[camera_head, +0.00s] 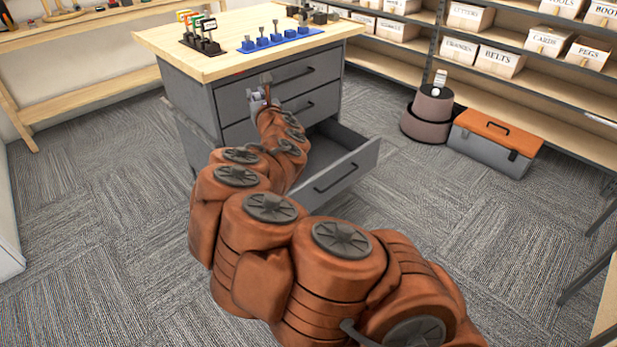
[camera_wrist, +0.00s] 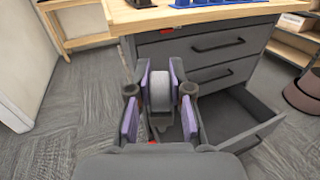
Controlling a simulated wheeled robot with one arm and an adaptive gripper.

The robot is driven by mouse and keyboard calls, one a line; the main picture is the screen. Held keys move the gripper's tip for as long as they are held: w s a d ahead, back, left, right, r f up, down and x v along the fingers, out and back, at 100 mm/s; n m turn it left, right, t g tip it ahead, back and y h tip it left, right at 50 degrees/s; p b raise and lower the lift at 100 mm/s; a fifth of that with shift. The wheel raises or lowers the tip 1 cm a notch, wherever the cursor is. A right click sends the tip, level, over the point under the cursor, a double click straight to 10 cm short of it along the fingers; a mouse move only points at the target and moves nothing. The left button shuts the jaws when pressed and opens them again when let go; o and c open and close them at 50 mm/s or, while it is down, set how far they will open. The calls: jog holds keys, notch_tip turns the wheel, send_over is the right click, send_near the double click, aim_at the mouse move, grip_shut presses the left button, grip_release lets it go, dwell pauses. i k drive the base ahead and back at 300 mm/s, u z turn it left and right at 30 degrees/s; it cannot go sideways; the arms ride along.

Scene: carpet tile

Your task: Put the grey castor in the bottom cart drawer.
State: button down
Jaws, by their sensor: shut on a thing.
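My gripper (camera_wrist: 160,92) is shut on the grey castor (camera_wrist: 160,88), whose pale wheel shows between the purple-padded fingers in the wrist view. In the head view my gripper (camera_head: 260,95) is in front of the cart's upper drawers, and the castor is too small there to make out surely. The grey cart (camera_head: 195,97) has a wooden top. Its bottom drawer (camera_head: 347,175) is pulled open, and the two drawers above are shut. In the wrist view the open drawer (camera_wrist: 262,133) lies below and right of the castor. My arm hides part of the drawer in the head view.
The cart top (camera_head: 215,65) carries a blue rack (camera_head: 280,40) and a dark stand with coloured tags (camera_head: 203,45). A toolbox (camera_head: 493,140) and a round dark stool (camera_head: 428,115) stand on the carpet to the right. Shelves with labelled boxes line the back.

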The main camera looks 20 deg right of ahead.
aim_at(311, 168)
jog(key=z, duration=2.15)
jog(key=i, duration=1.5)
jog(key=u, duration=3.35)
jog(key=i, duration=0.6)
